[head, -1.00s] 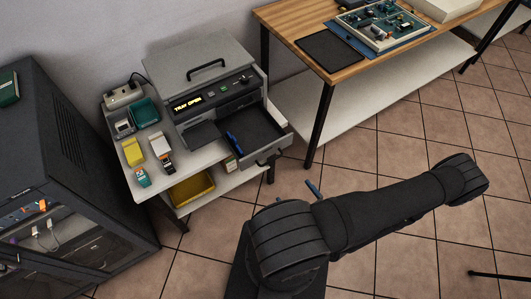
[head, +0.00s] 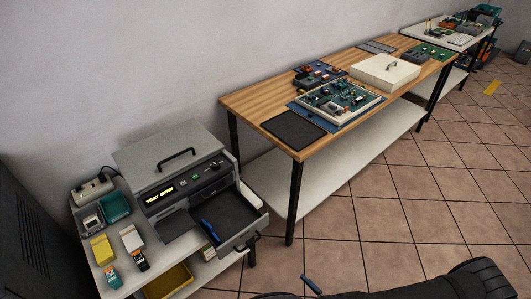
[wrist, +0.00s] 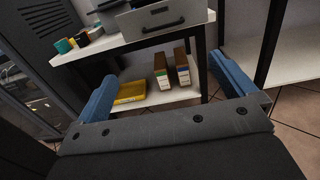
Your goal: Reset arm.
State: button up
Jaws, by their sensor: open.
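My gripper (wrist: 166,70) shows in the wrist view as two blue fingers spread wide apart, with nothing between them. It faces the small white bench and is apart from it. In the head view, only a blue finger (head: 311,285) and a dark part of my arm show at the bottom edge; the rest is out of frame. The grey machine (head: 172,165) on the bench has its front tray (head: 240,212) pulled out, and its display reads "TRAY OPEN". A small blue object (head: 209,230) lies in the tray.
A yellow bin (wrist: 131,92) and two boxes (wrist: 171,73) stand on the bench's lower shelf. A dark cabinet (head: 30,240) stands at left. Tiled floor is open at right.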

jog(key=shift+w+a, duration=0.1)
jog(key=x, duration=0.9)
jog(key=shift+w+a, duration=0.15)
jog(key=shift+w, duration=0.05)
dwell(0.5)
dwell(0.5)
jog(key=s+d+n+g+y, duration=0.2)
jog(key=s+d+n+g, duration=0.1)
jog(key=s, duration=0.4)
jog(key=shift+d+r+g, duration=0.35)
jog(key=shift+d+g, duration=0.45)
jog(key=shift+d, duration=0.45)
dwell(2.6)
